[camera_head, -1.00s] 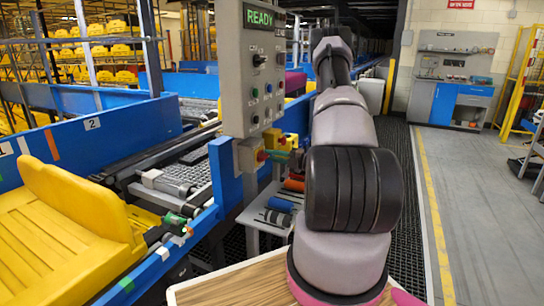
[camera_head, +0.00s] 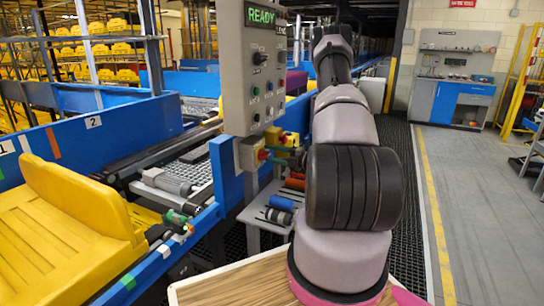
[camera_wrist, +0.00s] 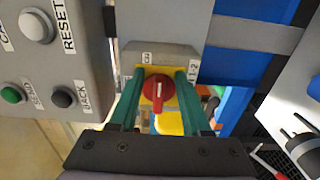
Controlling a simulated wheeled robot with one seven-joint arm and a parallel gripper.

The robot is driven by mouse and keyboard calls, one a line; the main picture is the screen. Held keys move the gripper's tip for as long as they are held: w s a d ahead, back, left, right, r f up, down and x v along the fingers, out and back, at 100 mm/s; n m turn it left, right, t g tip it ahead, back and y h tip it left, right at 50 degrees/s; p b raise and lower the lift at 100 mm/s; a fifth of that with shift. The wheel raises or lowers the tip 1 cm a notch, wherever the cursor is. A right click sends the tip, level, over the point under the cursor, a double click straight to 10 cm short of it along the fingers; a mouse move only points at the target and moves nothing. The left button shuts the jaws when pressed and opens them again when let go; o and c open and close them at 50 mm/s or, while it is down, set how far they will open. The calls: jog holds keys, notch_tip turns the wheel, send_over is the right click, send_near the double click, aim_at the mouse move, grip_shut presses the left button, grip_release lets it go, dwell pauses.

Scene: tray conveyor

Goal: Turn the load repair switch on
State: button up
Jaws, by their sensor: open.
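A red rotary switch (camera_wrist: 157,90) on a yellow plate, set on a grey box (camera_wrist: 165,55), shows in the middle of the wrist view. Its white pointer line runs roughly up and down in that view. Labels beside it are only partly readable. My gripper (camera_wrist: 160,76) is open, with one green finger on each side of the red knob; I cannot tell whether they touch it. In the head view, the small grey box (camera_head: 250,153) is at the lower edge of the control panel (camera_head: 255,85), and my green fingers reach it from the right, partly hiding the knob.
The panel carries a READY display (camera_head: 262,16). A blue post (camera_head: 227,170) and a shelf with rollers (camera_head: 270,215) are below. The aisle at right is clear.

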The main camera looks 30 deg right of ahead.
jog(key=v, duration=1.1)
dwell(0.4)
